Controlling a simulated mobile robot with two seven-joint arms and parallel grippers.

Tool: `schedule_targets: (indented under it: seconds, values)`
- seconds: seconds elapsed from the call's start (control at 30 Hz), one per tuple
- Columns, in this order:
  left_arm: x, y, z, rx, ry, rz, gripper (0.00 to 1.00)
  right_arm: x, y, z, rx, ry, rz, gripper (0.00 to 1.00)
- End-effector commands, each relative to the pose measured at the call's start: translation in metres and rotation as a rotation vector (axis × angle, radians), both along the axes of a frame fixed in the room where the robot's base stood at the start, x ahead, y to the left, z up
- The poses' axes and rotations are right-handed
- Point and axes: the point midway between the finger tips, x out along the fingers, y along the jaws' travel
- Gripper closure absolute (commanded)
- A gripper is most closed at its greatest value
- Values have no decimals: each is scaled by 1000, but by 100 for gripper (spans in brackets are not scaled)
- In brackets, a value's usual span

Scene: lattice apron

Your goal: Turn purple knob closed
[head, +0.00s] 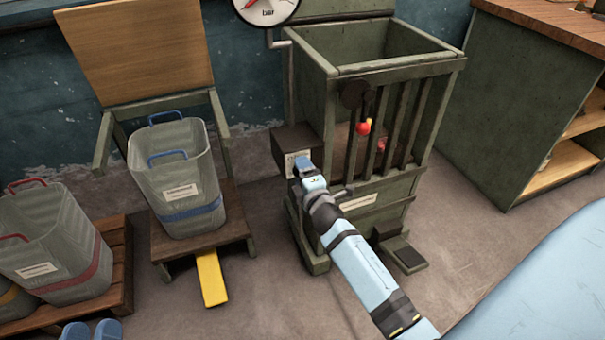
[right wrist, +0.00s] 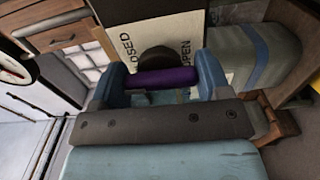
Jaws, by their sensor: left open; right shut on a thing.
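The purple knob (right wrist: 162,78) shows in the right wrist view as a bar on a round dark hub. It sits between the blue fingers of my right gripper (right wrist: 158,88), which is shut on it. Behind it is a pale plate (right wrist: 193,20) with the words CLOSED on the left and OPEN on the right. In the head view my right gripper (head: 304,168) reaches a dark box (head: 290,137) on the side of the green slatted machine and hides the knob. My left gripper (head: 91,331) is open and empty at the bottom left edge.
The green machine (head: 400,68) has a red ball-ended lever (head: 364,127) on its front. A grey bin with blue handles (head: 182,190) stands left of it on a wooden stand. A bin with red handles (head: 50,240) stands further left.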

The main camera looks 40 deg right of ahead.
Motion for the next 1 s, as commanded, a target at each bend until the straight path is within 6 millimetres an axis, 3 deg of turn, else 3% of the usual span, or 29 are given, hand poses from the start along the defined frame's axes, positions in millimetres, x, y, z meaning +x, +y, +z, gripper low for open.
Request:
schedule_targets:
  seconds: [0.4, 0.43, 0.53, 1.0]
  values:
    - [0, 0, 0, 0, -1, -1, 57, 0, 0, 0, 9, -1, -1, 53]
    - [0, -1, 0, 0, -1, -1, 57, 0, 0, 0, 9, -1, -1, 25]
    - [0, -1, 0, 0, -1, -1, 57, 0, 0, 0, 8, -2, -1, 4]
    - [0, 0, 1, -1, -2, -1, 57, 0, -1, 0, 6, -1, 0, 4]
